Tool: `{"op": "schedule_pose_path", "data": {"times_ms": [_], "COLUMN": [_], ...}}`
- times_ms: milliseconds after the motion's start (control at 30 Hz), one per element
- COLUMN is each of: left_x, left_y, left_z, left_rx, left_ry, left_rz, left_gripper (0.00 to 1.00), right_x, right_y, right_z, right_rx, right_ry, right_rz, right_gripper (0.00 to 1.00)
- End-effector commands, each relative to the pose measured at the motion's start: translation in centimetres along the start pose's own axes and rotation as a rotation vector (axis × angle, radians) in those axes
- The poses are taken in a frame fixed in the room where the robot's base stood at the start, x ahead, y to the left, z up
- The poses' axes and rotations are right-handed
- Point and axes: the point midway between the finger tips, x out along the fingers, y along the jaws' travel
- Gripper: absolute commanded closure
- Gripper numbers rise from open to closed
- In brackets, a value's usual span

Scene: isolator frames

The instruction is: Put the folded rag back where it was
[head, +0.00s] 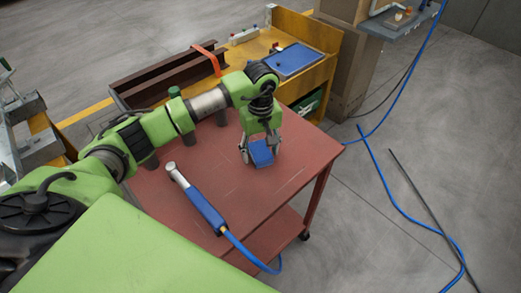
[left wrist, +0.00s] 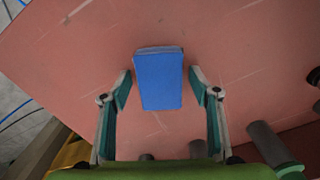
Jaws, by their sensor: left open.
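The folded rag is a small blue block-like bundle (head: 261,154) on the red table top (head: 215,165), near its right part. It also shows in the left wrist view as a blue folded rectangle (left wrist: 159,80) between the fingertips. My left gripper (head: 260,156) points down over the rag in the head view. In the left wrist view its two fingers (left wrist: 160,90) stand apart on either side of the rag, with gaps to both sides. Whether the rag rests fully on the table is partly hidden by the fingers in the head view. My right gripper is not in view.
A blue-handled tool (head: 205,208) with a blue hose lies on the table front. Dark cylinders (head: 192,130) stand near the table's back edge. A yellow bench (head: 318,42) with a blue tray (head: 293,60) stands behind. A blue hose (head: 395,195) lies on the floor at right.

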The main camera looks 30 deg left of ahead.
Motion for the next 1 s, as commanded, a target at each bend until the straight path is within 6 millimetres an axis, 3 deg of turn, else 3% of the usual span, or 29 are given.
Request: {"op": "schedule_pose_path", "data": {"times_ms": [533, 700, 1000], "left_x": [-10.3, -11.8, -12.1], "left_y": [0.1, 0.0, 0.0], "left_z": [-0.1, 0.0, 0.0], "left_rx": [0.0, -0.001, -0.001], "left_ry": [0.003, 0.001, -0.001], "left_rz": [0.003, 0.001, 0.0], "left_gripper": [0.44, 0.44, 0.44], "right_x": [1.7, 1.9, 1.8], "right_y": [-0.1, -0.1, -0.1], "right_z": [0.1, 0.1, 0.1], "right_rx": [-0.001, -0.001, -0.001], "right_ry": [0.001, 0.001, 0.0], "right_rz": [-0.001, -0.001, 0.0], "right_gripper": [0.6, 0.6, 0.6]}}
